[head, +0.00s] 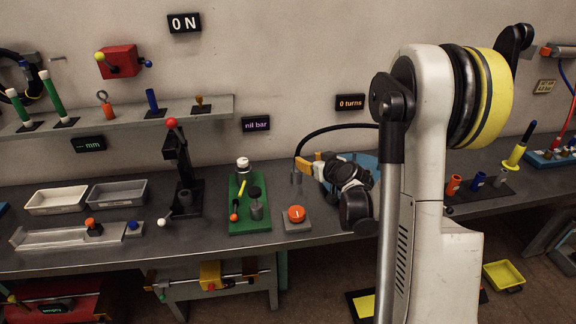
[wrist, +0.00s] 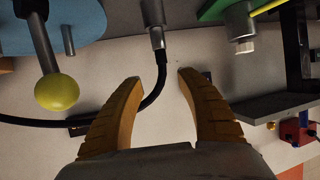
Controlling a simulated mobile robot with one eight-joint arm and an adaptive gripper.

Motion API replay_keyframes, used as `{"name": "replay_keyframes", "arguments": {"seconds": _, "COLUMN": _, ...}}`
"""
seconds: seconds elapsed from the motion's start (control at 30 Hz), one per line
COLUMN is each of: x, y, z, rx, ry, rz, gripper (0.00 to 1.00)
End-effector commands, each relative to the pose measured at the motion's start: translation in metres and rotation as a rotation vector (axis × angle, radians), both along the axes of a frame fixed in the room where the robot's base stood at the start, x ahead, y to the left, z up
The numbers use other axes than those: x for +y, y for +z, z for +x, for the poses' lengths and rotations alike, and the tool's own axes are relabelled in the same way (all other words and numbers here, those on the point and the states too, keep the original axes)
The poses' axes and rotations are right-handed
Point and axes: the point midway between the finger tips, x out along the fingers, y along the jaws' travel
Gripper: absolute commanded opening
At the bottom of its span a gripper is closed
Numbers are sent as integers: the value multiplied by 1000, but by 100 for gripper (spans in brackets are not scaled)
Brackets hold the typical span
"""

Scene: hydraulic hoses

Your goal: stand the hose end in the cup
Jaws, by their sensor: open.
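The black hose (head: 335,128) arcs from the right and comes down to the grey cup (head: 296,179) on the bench. In the wrist view, which looks upside down, the hose's metal end (wrist: 156,38) meets the wider grey cup (wrist: 152,12) in line with it and appears to stand in it. How deep it sits is hidden. My gripper (head: 307,161) is just above and beside the cup. Its yellow fingers (wrist: 155,80) are spread, with the hose (wrist: 161,72) running between them and a gap visible on each side.
A blue round base (wrist: 60,25) with a yellow-knobbed lever (wrist: 57,92) is close on one side. A green board (head: 250,219) with fittings stands left of the cup, and an orange button box (head: 296,216) is in front. The wall lies behind.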

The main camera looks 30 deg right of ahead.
Motion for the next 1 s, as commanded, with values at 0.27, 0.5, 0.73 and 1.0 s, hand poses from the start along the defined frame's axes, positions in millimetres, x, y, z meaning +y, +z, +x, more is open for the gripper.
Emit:
{"name": "replay_keyframes", "arguments": {"seconds": 0.27, "x": -1, "y": -18, "z": 39, "rx": 1, "ry": 2, "rz": 0, "gripper": 44}}
{"name": "replay_keyframes", "arguments": {"seconds": 0.5, "x": 2, "y": -34, "z": 61, "rx": 1, "ry": 2, "rz": 0, "gripper": 44}}
{"name": "replay_keyframes", "arguments": {"seconds": 0.73, "x": 1, "y": -43, "z": 85, "rx": 2, "ry": 2, "rz": 1, "gripper": 44}}
{"name": "replay_keyframes", "arguments": {"seconds": 1.0, "x": 1, "y": -41, "z": 85, "rx": 2, "ry": 2, "rz": 1, "gripper": 16}}
